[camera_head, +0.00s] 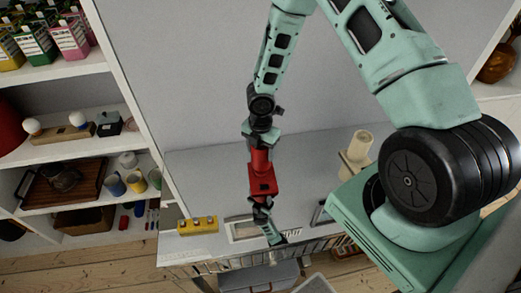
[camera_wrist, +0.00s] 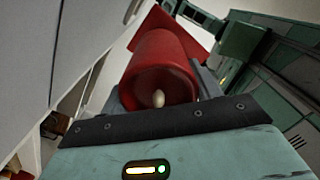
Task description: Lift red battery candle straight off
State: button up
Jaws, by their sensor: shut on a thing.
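The red battery candle (camera_wrist: 165,62) fills the middle of the wrist view, its pale flame tip towards the camera. My gripper (camera_wrist: 160,95) is shut around it near that end. In the head view the red candle (camera_head: 261,160) hangs below my gripper (camera_head: 262,138). A flat red square (camera_head: 263,184) lies at the candle's far end; it also shows in the wrist view (camera_wrist: 178,25). I cannot tell whether it is joined to the candle or touching it. A dark and teal piece shows just below the square and hides part of the surface behind.
A yellow block (camera_head: 197,225) with several knobs sits to the left on the grey unit. A cream cylinder (camera_head: 360,145) stands to the right, close to my arm. White shelves (camera_head: 75,140) with cups, boxes and a tray stand at the left. Floorboards (camera_head: 110,265) show at the lower left.

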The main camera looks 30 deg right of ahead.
jog(key=shift+r+p, duration=1.45)
jog(key=shift+r, duration=0.3)
